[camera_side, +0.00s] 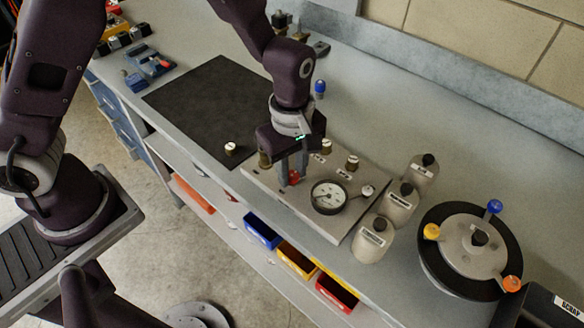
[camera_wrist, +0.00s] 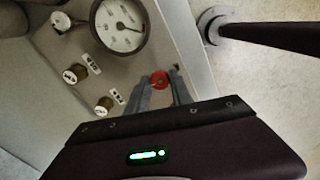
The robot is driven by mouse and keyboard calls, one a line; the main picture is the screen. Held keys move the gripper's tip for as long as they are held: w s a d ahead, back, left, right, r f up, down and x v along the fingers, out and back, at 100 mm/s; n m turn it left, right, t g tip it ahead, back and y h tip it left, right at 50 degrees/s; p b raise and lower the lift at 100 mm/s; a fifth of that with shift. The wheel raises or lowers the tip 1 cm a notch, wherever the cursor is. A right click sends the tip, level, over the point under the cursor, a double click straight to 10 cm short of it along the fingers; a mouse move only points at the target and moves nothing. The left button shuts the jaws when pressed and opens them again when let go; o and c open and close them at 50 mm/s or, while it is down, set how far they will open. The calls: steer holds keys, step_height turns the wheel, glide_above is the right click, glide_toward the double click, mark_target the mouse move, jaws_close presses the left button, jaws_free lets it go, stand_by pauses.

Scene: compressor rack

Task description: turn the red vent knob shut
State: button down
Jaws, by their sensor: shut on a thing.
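The red vent knob (camera_side: 294,177) sits on the pale panel (camera_side: 331,228), near its front edge and left of the gauge. In the wrist view the knob (camera_wrist: 159,79) shows as a red disc between the fingertips. My gripper (camera_side: 293,174) points down over the panel and is shut on the knob, one finger on each side. It also shows in the wrist view (camera_wrist: 162,82). The fingers hide part of the knob in the side view. I cannot tell how far the knob is turned.
The round gauge (camera_side: 328,196) and brass-based knobs (camera_side: 352,162) stand close by on the panel. Pale bottles (camera_side: 372,240) stand to its right, before a round turntable (camera_side: 432,262).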

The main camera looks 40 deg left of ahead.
steer(key=m, duration=0.7)
steer(key=shift+m, duration=0.3)
steer(key=m, duration=1.1)
steer(key=shift+m, duration=2.3)
steer(key=c, duration=1.1)
jaws_free()
